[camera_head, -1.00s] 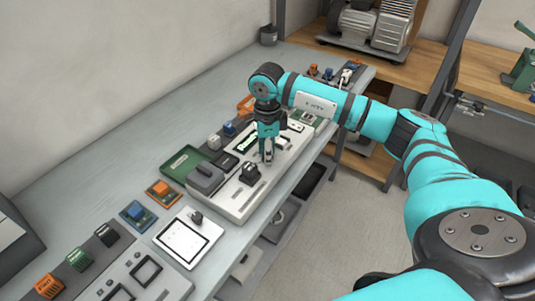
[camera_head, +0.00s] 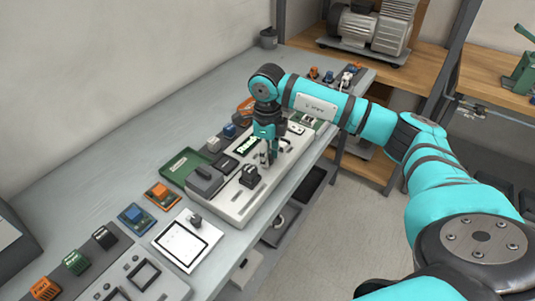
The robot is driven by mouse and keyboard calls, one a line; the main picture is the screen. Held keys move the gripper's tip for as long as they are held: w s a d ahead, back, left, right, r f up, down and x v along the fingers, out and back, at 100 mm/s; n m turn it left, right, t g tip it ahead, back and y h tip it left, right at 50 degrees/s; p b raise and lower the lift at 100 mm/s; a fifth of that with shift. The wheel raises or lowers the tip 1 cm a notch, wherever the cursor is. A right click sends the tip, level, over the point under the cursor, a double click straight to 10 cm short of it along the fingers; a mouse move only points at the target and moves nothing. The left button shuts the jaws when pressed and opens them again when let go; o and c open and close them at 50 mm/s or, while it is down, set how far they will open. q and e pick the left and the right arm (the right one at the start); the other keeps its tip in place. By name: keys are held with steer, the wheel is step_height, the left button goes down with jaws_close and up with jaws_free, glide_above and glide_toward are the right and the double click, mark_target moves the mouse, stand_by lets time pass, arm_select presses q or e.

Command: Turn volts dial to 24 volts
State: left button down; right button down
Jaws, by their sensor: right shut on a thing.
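A pale grey control panel (camera_head: 231,206) lies on the workbench, with a green display (camera_head: 246,145) and a black block-shaped part (camera_head: 249,176) on its face. My right gripper (camera_head: 268,160) points down over the panel, just right of the display. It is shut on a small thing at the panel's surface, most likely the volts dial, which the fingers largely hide. The dial's markings and setting are too small to read. My left gripper is out of view.
The grey workbench (camera_head: 110,170) holds several small coloured modules, a green tray (camera_head: 178,167) and a white panel (camera_head: 185,241) nearer me. A compressor (camera_head: 370,25) stands on the wooden shelf behind. The bench's back left is clear.

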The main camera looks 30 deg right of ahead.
steer(key=shift+w+r, duration=0.15)
steer(key=c, duration=1)
jaws_free()
step_height(320, 180, up, 12)
steer(key=shift+f, duration=0.1)
